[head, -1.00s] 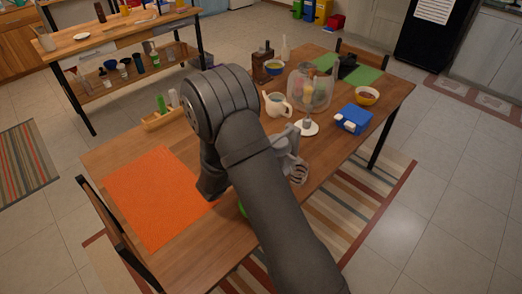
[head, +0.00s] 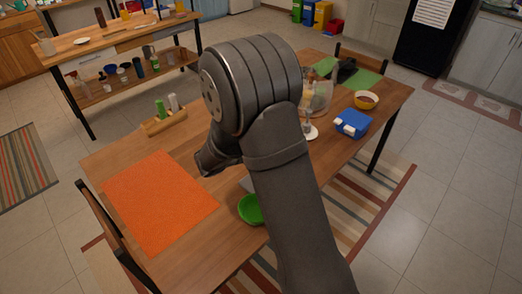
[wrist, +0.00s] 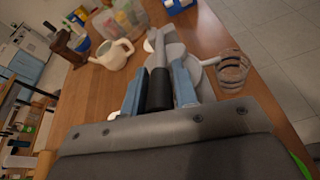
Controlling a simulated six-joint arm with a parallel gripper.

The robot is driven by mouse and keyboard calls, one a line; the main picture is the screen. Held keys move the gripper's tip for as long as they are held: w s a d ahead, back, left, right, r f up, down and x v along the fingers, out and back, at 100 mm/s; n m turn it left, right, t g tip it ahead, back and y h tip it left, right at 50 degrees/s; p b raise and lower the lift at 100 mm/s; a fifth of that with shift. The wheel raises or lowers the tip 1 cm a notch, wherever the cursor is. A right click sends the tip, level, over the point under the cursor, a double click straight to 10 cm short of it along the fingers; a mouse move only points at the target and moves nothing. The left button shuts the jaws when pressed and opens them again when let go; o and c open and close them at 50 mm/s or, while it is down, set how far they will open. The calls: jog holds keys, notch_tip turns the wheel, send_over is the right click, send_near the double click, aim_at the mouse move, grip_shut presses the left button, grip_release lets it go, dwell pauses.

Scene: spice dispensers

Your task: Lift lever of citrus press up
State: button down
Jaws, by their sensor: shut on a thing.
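The citrus press (wrist: 174,52) shows in the wrist view as a pale grey body just beyond my gripper (wrist: 157,88). Its lever (wrist: 161,50) is a grey bar ending in a black handle (wrist: 159,92). The handle lies between my two blue-grey fingers, which are shut on it. The lever points from the press toward my wrist camera. In the head view my arm hides nearly all of the press and the gripper's fingertips, so the lever's angle cannot be told there.
A green bowl (head: 251,209), orange mat (head: 160,203) and blue box (head: 352,123) are on the table.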

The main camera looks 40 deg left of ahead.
jog(key=w+r+g, duration=0.7)
jog(key=r+g, duration=0.1)
jog(key=r, duration=0.1)
jog(key=w+r+g, duration=0.1)
jog(key=w+g, duration=0.7)
jog(key=w, duration=0.3)
jog(key=shift+w+r+g, duration=0.3)
jog(key=shift+w+g, duration=0.05)
jog(key=shift+g, duration=0.05)
jog(key=c, duration=1.1)
grip_release()
jog(key=shift+c, duration=0.2)
jog(key=v, duration=0.7)
jog(key=shift+r, duration=0.3)
